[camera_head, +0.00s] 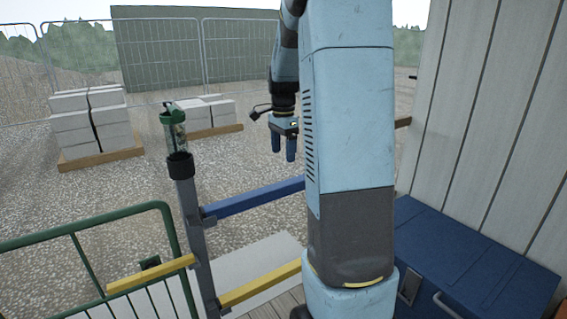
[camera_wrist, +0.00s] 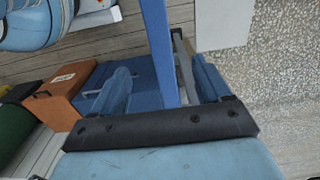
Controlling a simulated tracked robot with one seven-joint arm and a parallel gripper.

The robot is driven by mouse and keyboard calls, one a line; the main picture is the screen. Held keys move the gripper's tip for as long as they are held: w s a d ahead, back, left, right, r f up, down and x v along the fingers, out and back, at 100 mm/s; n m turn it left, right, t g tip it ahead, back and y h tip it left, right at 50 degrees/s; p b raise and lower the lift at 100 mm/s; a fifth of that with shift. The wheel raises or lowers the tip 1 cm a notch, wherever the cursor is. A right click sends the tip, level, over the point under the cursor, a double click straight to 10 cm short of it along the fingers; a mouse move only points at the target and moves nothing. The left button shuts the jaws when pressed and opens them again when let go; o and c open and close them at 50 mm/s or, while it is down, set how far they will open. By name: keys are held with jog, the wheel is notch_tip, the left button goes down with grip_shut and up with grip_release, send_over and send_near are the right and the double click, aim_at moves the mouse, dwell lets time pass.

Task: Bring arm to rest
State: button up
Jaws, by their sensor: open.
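My arm rises in front of the head view and bends over at the top. My gripper (camera_head: 283,146) hangs from it with its blue fingers pointing down. In the wrist view my gripper (camera_wrist: 166,76) has its two fingers spread apart with nothing held between them. A blue rail (camera_head: 252,197) lies below the gripper in the head view. In the wrist view the blue rail (camera_wrist: 158,40) runs through the gap between the fingers, seemingly beyond them.
A yellow rail (camera_head: 262,284) and green gate (camera_head: 85,228) stand low. A blue chest (camera_head: 475,262) sits by the plank wall (camera_head: 490,110). An orange-brown box (camera_wrist: 62,95) shows too. Pallets of blocks (camera_head: 93,122) stand farther out.

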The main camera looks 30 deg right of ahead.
jog(key=shift+r, duration=0.6)
jog(key=s+a+r+n+t, duration=0.1)
jog(key=s+a+r+n, duration=0.3)
jog(key=s+a, duration=0.2)
jog(key=s+a+r+n+t, duration=0.2)
jog(key=s+a+r+n, duration=0.25)
jog(key=s+a, duration=0.2)
jog(key=s+a+f+n+t, duration=0.1)
jog(key=s+a+n, duration=0.2)
jog(key=s, duration=0.3)
jog(key=s+a+n+t, duration=0.1)
jog(key=s+a+n, duration=0.1)
jog(key=s+n, duration=0.4)
jog(key=shift+s+a+f+t, duration=0.3)
jog(key=shift+s+a+f, duration=0.1)
jog(key=shift+s, duration=0.2)
